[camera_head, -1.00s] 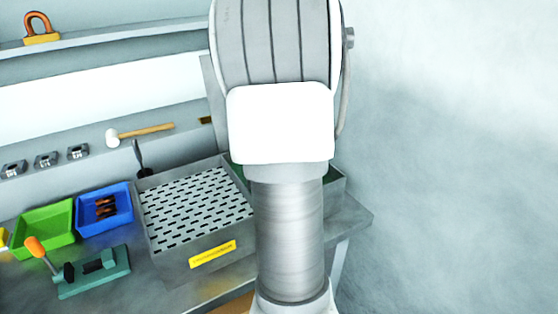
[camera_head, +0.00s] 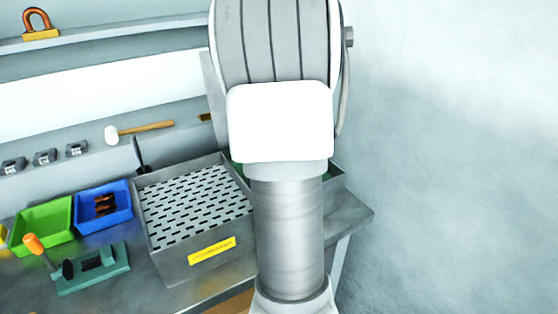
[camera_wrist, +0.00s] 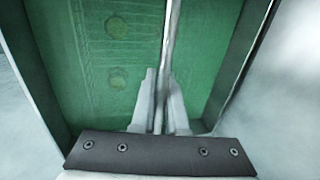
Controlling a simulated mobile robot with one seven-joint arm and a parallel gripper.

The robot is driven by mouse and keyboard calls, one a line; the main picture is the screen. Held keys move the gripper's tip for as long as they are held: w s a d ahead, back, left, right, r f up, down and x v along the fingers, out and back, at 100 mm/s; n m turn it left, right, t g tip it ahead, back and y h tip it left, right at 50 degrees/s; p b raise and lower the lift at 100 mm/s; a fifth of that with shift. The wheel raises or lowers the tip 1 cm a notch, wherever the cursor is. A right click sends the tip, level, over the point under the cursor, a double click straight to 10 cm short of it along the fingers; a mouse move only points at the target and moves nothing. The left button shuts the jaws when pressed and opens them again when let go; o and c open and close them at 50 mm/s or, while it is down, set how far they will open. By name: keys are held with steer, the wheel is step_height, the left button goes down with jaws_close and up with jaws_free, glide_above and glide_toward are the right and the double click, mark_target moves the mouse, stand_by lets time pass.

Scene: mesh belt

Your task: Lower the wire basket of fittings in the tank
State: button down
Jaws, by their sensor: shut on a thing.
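The tank (camera_wrist: 238,70) fills the wrist view, with grey walls around a green, liquid-like inside. In the head view only bits of the tank (camera_head: 336,182) show, behind my arm. My gripper (camera_wrist: 160,105) is over the green area, its fingers shut on a thin metal bar (camera_wrist: 170,40), which looks like the wire basket's handle. Faint grid lines and round, dim shapes (camera_wrist: 117,78) show within the green, perhaps the basket and its fittings under the surface. The basket's depth cannot be told. My arm hides my gripper in the head view.
A grey box with a slotted top (camera_head: 195,207) and yellow label stands left of the tank. Further left are a blue bin (camera_head: 104,208), a green bin (camera_head: 43,226) and a teal clamp (camera_head: 93,268). A mallet (camera_head: 138,131) lies behind. Right of the bench is open.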

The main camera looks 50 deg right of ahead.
steer(key=shift+s+a+f+b, duration=0.15)
steer(key=shift+f+b, duration=0.2)
steer(key=shift+f, duration=0.4)
steer(key=c, duration=0.9)
jaws_free()
steer(key=shift+o, duration=0.3)
steer(key=shift+r, duration=0.15)
steer(key=p+v, duration=0.3)
steer(key=v, duration=1.4)
steer(key=shift+r, duration=0.2)
